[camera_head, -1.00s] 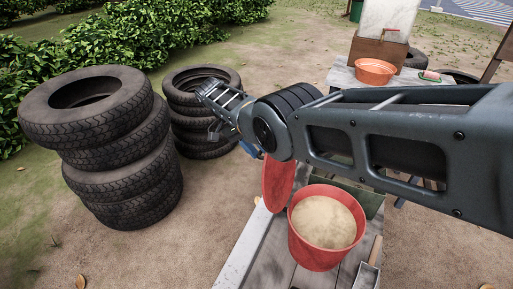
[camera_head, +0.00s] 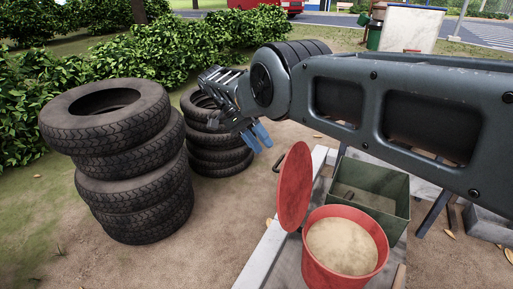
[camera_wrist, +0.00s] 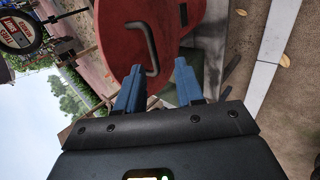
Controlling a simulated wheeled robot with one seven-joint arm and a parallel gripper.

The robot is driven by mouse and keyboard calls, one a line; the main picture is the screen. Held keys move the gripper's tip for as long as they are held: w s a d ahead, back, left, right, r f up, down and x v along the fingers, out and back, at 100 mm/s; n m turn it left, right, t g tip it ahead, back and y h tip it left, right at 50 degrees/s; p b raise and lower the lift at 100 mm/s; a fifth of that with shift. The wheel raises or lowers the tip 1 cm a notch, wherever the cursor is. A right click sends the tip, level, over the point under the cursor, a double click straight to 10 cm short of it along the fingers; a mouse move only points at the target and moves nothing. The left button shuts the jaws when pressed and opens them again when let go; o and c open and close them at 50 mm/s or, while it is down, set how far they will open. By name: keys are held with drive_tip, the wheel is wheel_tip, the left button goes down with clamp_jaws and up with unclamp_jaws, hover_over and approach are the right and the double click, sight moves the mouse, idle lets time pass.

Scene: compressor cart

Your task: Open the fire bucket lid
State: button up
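The red fire bucket (camera_head: 312,262) stands on the wooden bench, its mouth open and full of sand (camera_head: 340,246). Its round red lid (camera_head: 294,187) stands raised on edge at the bucket's left rim. My gripper (camera_head: 257,136) is up and to the left of the lid, apart from it, with its blue fingers pointing down. In the wrist view the fingers (camera_wrist: 158,80) are spread with nothing between them. Beyond them is the lid (camera_wrist: 185,25) with its dark curved handle (camera_wrist: 150,45).
A green metal box (camera_head: 375,190) stands behind the bucket. Two tire stacks stand left, a tall near one (camera_head: 125,165) and another (camera_head: 215,150) close below my gripper. A hedge (camera_head: 190,50) runs behind. Bare ground lies between the near stack and the bench (camera_head: 262,252).

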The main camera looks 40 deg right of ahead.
drive_tip(key=shift+w+a+r+b, duration=0.3)
drive_tip(key=shift+w+r+b, duration=0.15)
drive_tip(key=shift+b, duration=0.3)
drive_tip(key=shift+r, duration=0.1)
